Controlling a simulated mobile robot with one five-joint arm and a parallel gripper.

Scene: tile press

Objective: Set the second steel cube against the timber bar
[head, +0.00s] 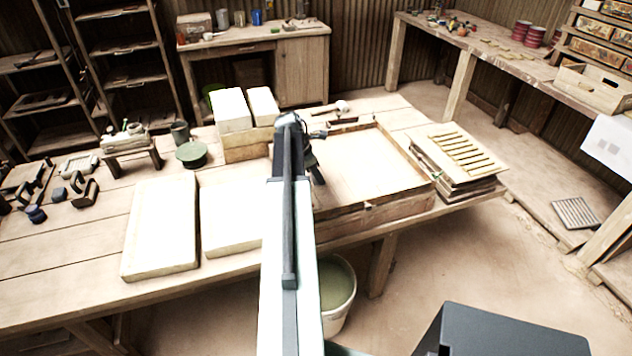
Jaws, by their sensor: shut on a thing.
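My gripper (316,168) shows as a dark shape at the far end of my arm, over the left side of a shallow wooden tray (415,207) on the workbench. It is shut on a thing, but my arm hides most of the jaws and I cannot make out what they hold. I cannot pick out any steel cube in this view. Timber edges run along the tray's sides, but I cannot tell which piece is the timber bar. The part of the tray behind my arm is hidden.
Two pale slabs (161,228) lie left of my arm on the workbench (70,280). Pale blocks (232,108) are stacked behind them. A slatted board (462,150) tops a stack right of the tray. A bucket (338,300) stands on the floor below.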

